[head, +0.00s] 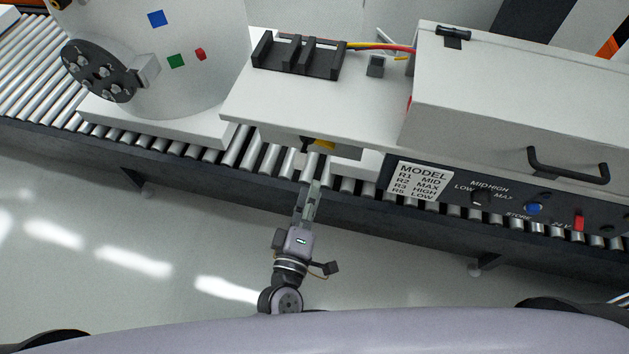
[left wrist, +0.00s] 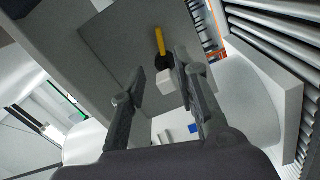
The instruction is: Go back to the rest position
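My left gripper (head: 312,188) reaches from the bottom of the head view to the near edge of the roller conveyor, just below the white shelf. In the left wrist view, the fingers of my left gripper (left wrist: 160,64) are apart with nothing clamped between them. A yellow bar with a black base (left wrist: 160,42) and a small white block (left wrist: 172,84) show beyond the fingers; I cannot tell their exact distance. A yellow part (head: 322,146) also shows under the shelf in the head view. My right gripper is not in view.
The roller conveyor (head: 262,160) crosses the view. A white tank (head: 190,50) with a dark bolted disc (head: 97,71) stands left. A white shelf (head: 375,105) bears a black rack (head: 298,56). A white cabinet (head: 510,85) and control panel (head: 500,200) are right. Floor (head: 130,250) near the conveyor is clear.

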